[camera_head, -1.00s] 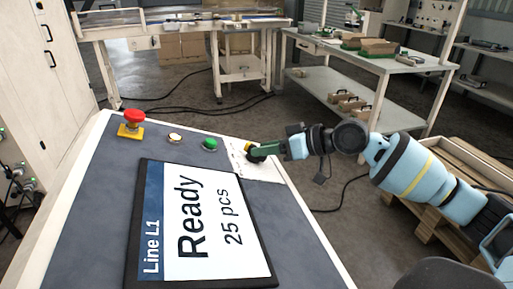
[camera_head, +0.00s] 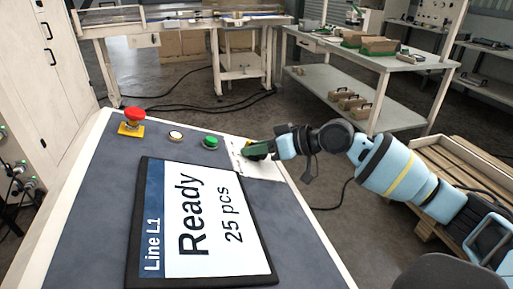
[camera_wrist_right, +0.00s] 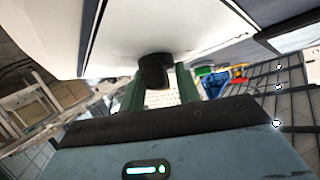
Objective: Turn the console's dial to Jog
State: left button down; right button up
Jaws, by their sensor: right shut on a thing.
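The console (camera_head: 92,215) stands in front of me with a grey sloped top and white edges. Its dial (camera_head: 252,152) sits on a white plate (camera_head: 262,171) at the console's far right, mostly hidden by my right gripper (camera_head: 258,150). In the right wrist view the dark dial (camera_wrist_right: 154,70) is between the two green fingers of my right gripper (camera_wrist_right: 157,90), which is shut on it. The dial's markings are too small to read. My left gripper is not in view.
A red emergency button (camera_head: 133,115), a white button (camera_head: 176,135) and a green button (camera_head: 210,142) line the console's far edge. A screen (camera_head: 203,222) reads "Line L1 Ready 25 pcs". A pallet (camera_head: 465,165) lies on the floor at right.

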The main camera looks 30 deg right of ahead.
jog(key=shift+f+n+g+y+b, duration=0.25)
jog(key=shift+n+g+y+b, duration=0.2)
jog(key=shift+n+b, duration=0.35)
jog(key=shift+n+g+y+b, duration=0.25)
jog(key=shift+n+y+b, duration=0.35)
jog(key=shift+b, duration=0.45)
jog(key=shift+n+g+y+b, duration=0.3)
jog(key=shift+n+y+b, duration=0.05)
jog(key=shift+n+b, duration=0.15)
jog(key=shift+r+n+g+y+b, duration=0.1)
jog(key=shift+n+g+y+b, duration=0.45)
jog(key=shift+n, duration=0.45)
jog(key=n+g+y+b, duration=0.1)
jog(key=n+g, duration=0.1)
jog(key=shift+r+n, duration=0.1)
jog(key=shift+n, duration=0.2)
jog(key=shift+n+g+y+b, duration=0.25)
jog(key=shift+n+g+b, duration=0.2)
jog(key=shift+n+g, duration=0.45)
jog(key=shift+n, duration=0.3)
jog(key=o, duration=0.6)
